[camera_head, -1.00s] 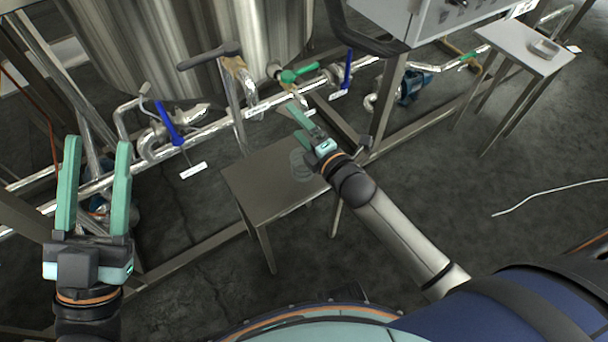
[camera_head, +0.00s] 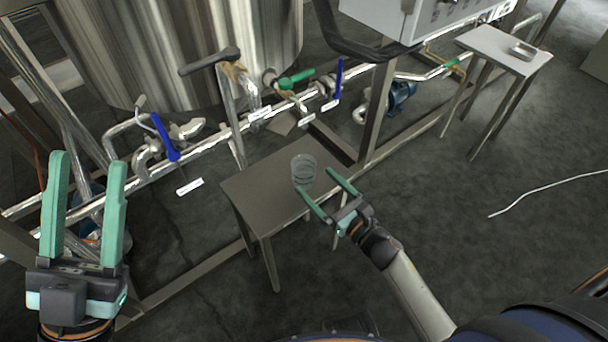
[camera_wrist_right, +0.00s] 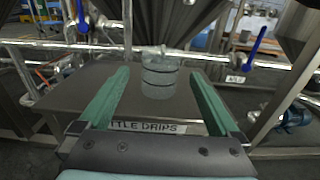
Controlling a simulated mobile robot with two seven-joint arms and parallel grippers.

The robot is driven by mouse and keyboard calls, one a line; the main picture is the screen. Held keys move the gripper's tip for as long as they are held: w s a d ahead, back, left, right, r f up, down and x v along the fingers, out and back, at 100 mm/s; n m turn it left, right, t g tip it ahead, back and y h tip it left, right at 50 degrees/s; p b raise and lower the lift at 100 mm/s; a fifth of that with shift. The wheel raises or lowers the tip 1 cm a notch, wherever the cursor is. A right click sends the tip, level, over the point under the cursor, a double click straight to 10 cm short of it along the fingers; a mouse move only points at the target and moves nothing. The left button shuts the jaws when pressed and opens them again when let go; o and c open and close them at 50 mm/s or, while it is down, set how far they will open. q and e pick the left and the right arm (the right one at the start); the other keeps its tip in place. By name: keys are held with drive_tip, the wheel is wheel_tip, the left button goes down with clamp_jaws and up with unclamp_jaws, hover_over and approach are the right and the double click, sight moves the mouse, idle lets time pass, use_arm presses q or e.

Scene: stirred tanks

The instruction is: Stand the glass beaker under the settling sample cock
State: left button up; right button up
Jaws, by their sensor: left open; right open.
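The clear glass beaker (camera_head: 304,169) stands upright on the small grey table (camera_head: 250,190), near its back right part. My right gripper (camera_head: 313,179) is open, its fingers pointing at the beaker from the front right. In the right wrist view, the beaker (camera_wrist_right: 161,78) shows between and just beyond the open fingers, apparently untouched. My left gripper (camera_head: 88,165) is open and empty at the far left. A green-handled cock (camera_head: 295,80) sits on the tank's pipework behind the table. The tags are too small to read, so I cannot tell which cock is the settling one.
Blue-handled valves (camera_head: 165,138) and a dark-handled standpipe (camera_head: 212,62) stand along the pipe behind the table. A frame post (camera_head: 378,110) rises at its right. Floor at right is mostly clear, with a white cable.

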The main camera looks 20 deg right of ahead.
sight(311, 176)
drive_tip(key=b+x, duration=0.1)
drive_tip(key=x, duration=0.5)
drive_tip(key=shift+w+r, duration=0.15)
drive_tip(key=shift+w, duration=0.1)
